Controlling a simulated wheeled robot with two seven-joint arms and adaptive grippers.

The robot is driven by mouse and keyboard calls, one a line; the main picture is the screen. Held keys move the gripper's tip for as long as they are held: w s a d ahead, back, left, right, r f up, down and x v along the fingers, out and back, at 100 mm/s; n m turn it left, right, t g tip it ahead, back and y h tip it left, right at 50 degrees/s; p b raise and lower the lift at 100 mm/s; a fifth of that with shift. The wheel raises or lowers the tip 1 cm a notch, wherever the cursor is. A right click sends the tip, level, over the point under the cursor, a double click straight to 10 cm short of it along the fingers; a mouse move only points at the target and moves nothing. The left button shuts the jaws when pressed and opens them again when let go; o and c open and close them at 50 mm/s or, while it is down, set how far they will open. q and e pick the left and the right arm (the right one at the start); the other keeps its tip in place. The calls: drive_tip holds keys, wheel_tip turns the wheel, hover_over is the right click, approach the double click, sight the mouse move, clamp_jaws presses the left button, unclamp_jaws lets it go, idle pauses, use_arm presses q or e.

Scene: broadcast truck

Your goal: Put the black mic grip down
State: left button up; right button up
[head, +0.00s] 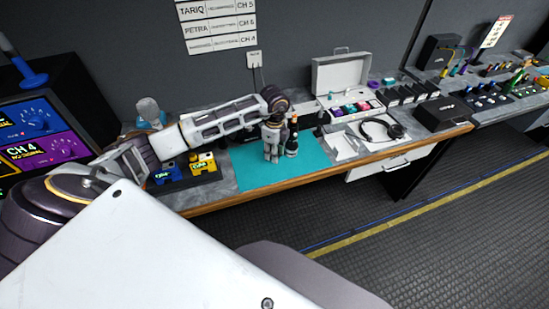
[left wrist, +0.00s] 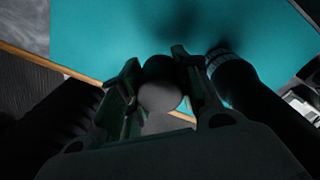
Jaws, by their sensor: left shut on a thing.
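My left gripper (head: 272,157) is low over the teal mat (head: 255,178) on the workbench. In the left wrist view my left gripper (left wrist: 165,100) is shut on the black mic grip (left wrist: 160,82), whose dark rounded end shows between the fingers. The fingers hide the rest of it, and I cannot tell whether it touches the mat. A second black cylinder with a ribbed ring (left wrist: 236,78) is just right of the fingers. In the head view a dark upright piece (head: 292,138) stands right beside the gripper. My right gripper is not in view.
Blue and yellow boxes (head: 203,163) stand left of the mat. An open white case (head: 347,80) with colored items is behind on the right, with headphones (head: 382,128) in front of it. The mat's front left part is clear, near the wooden bench edge (head: 230,202).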

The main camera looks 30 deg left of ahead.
sight(274, 164)
use_arm(q)
drive_tip(key=shift+f+p, duration=0.3)
drive_tip(key=shift+f, duration=1.6)
drive_tip(key=shift+f+b, duration=0.3)
drive_tip(key=shift+f, duration=0.15)
drive_tip(key=o, duration=1.1)
drive_tip(key=shift+o, duration=0.2)
drive_tip(key=shift+r, duration=0.15)
drive_tip(key=shift+r+p, duration=0.4)
drive_tip(key=shift+r, duration=0.05)
wheel_tip(274, 164, up, 12)
drive_tip(key=shift+w+f+b, duration=0.1)
drive_tip(key=shift+b, duration=1)
